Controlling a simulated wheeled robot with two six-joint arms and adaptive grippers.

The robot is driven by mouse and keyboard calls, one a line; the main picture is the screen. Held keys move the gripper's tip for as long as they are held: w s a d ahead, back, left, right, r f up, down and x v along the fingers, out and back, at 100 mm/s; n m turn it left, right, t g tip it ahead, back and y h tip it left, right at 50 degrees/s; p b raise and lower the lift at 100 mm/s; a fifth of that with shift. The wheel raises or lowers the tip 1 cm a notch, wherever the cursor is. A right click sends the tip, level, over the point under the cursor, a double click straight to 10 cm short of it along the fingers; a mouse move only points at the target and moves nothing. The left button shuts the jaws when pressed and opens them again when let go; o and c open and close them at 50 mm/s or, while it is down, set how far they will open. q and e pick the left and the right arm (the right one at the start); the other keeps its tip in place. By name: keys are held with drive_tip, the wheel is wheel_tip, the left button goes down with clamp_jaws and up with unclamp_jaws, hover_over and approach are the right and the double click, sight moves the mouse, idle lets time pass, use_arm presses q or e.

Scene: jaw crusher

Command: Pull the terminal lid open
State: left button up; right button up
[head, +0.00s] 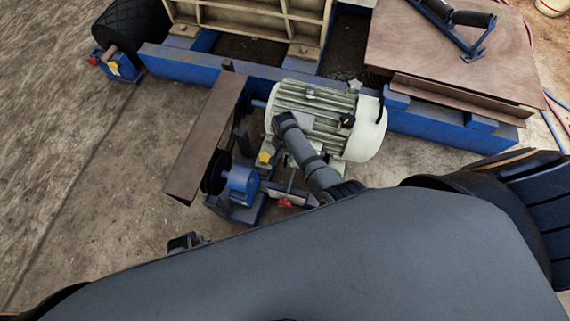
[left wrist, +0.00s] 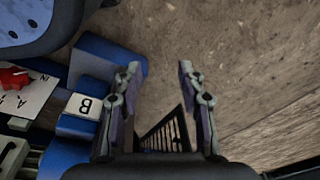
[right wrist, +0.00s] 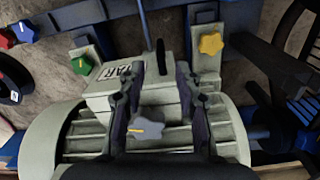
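The pale green terminal box (right wrist: 130,92) sits on the ribbed motor (right wrist: 75,135) in the right wrist view, with a label partly reading "AR". A thin black upright tab (right wrist: 162,56) stands at its far side, apparently on the lid. My right gripper (right wrist: 159,76) is open over the box, its fingertips on either side of the tab with gaps; contact cannot be told. In the head view my right arm covers much of the box on the motor (head: 310,103). My left gripper (left wrist: 160,75) is open and empty above the floor, away from the motor.
A grey star knob (right wrist: 146,129) shows between my right fingers. Yellow (right wrist: 211,40) and green (right wrist: 82,65) knobs stand near the box. A brown belt guard (head: 207,135) stands left of the motor. Floor at left is clear.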

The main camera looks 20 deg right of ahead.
sight(285, 161)
wheel_tip(285, 161, down, 3)
drive_tip(key=shift+r+b, duration=0.1)
drive_tip(key=shift+b, duration=1.1)
wheel_tip(285, 161, down, 3)
drive_tip(key=b, duration=0.3)
wheel_tip(285, 161, down, 2)
drive_tip(key=b, duration=0.2)
drive_tip(key=shift+b, duration=0.35)
drive_tip(key=shift+f, duration=0.2)
use_arm(q)
drive_tip(key=w+d+r, duration=0.2)
drive_tip(key=r, duration=0.4)
drive_tip(key=w+d+r+t+h, duration=0.1)
drive_tip(key=w+d+r, duration=0.1)
drive_tip(key=r, duration=0.5)
drive_tip(key=shift+d+r+h, duration=0.15)
drive_tip(key=shift+d+h, duration=0.15)
drive_tip(key=shift+d, duration=0.55)
use_arm(e)
clamp_jaws()
